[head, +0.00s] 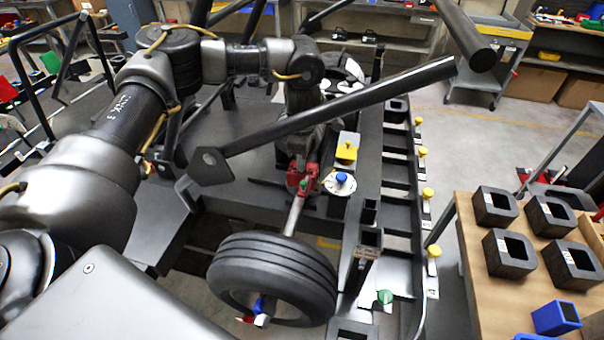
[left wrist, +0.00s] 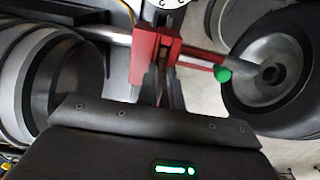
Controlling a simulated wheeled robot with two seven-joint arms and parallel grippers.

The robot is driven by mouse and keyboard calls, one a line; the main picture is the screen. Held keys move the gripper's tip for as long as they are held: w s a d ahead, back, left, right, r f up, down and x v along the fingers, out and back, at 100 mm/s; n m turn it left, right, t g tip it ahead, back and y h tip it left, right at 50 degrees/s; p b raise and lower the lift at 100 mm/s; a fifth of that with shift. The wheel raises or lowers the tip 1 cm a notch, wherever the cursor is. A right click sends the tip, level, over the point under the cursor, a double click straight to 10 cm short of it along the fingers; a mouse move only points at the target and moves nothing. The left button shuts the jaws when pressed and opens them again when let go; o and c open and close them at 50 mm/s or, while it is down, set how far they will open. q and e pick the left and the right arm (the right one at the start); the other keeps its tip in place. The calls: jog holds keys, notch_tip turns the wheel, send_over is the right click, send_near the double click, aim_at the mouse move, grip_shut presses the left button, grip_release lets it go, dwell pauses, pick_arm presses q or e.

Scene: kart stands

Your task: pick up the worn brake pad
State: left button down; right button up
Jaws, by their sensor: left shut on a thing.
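The red brake caliper (head: 302,177) sits on the kart's axle, behind the near black wheel; it also shows in the left wrist view (left wrist: 143,58). My left gripper (head: 301,158) reaches down onto the caliper from above. In the left wrist view its two fingers (left wrist: 161,90) are shut on a thin brownish piece, the worn brake pad (left wrist: 161,78), within the caliper's opening. The head view hides the pad behind the gripper and caliper. I cannot tell whether the pad is free of the caliper. My right gripper is in neither view.
The near wheel (head: 273,275) and dark frame bars (head: 340,107) lie close around my left arm. A yellow-topped block (head: 347,146) and a white disc with a blue knob (head: 341,181) stand right of the caliper. A wooden table (head: 500,290) with black holders is at right.

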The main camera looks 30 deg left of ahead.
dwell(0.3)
pick_arm(q)
notch_tip(320, 180, up, 10)
jog(key=b, duration=0.1)
jog(key=shift+b, duration=0.4)
